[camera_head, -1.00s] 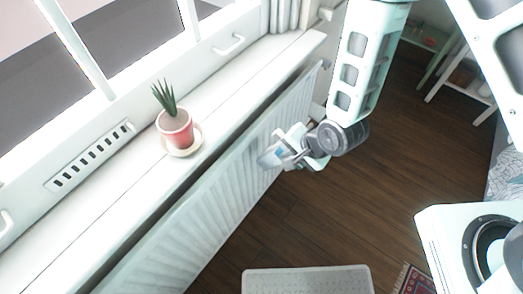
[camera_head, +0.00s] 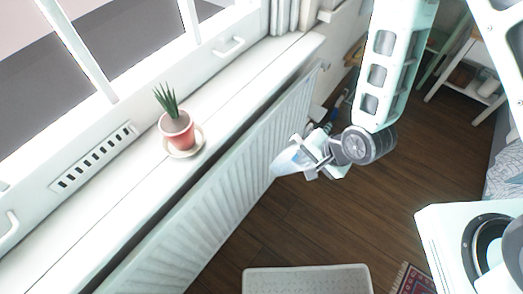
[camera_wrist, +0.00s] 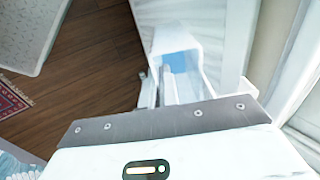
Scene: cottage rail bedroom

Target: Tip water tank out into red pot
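The red pot (camera_head: 177,131) stands on a pale saucer (camera_head: 186,151) on the white window sill, with a spiky green plant growing from dark soil. My gripper (camera_head: 305,158) is in front of the radiator, right of the pot and beyond the sill's edge. It is shut on the water tank (camera_head: 288,161), a small clear and pale blue container pointing left toward the radiator. In the wrist view, the tank (camera_wrist: 182,40) shows white walls with blue inside, beyond the gripper fingers (camera_wrist: 168,88). The fingers partly hide the tank, and its exact tilt is hard to tell.
The window sill (camera_head: 95,210) is clear on both sides of the pot. A ribbed white radiator (camera_head: 225,185) runs below it. A pale mat or tray (camera_head: 305,281) and a patterned rug (camera_head: 415,281) lie on the wooden floor. A shelf stands at the upper right.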

